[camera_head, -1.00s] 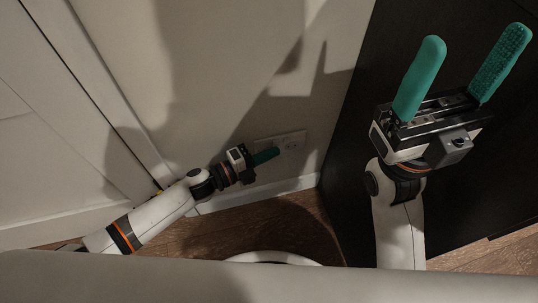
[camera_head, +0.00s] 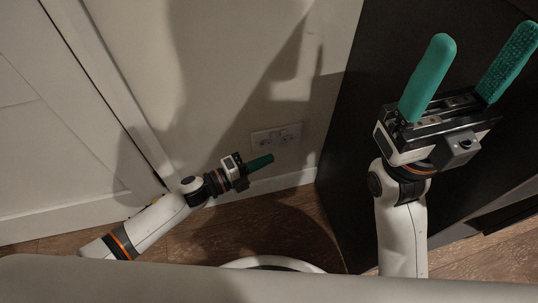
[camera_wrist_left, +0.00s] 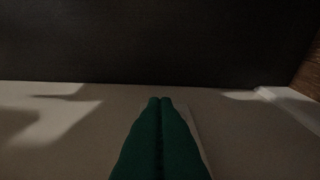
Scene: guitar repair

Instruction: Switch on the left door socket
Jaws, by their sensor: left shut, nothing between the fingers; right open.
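The door socket (camera_head: 277,135) is a pale double wall plate low on the wall, seen in the head view. Its switches are too small for me to tell their state. My left gripper (camera_head: 270,158) is shut and empty, its green fingertips a little below the plate in the picture. I cannot tell whether they touch the wall. In the left wrist view the closed fingers (camera_wrist_left: 160,102) lie together, with a pale plate edge (camera_wrist_left: 190,122) beside them on the right. My right gripper (camera_head: 482,68) is open and empty, raised at the right of the head view.
A white panelled door (camera_head: 55,130) stands at the left. A dark cabinet (camera_head: 355,170) stands right of the socket. A white skirting board (camera_head: 290,180) runs below it, above the wooden floor (camera_head: 260,225). The wall above the socket is clear.

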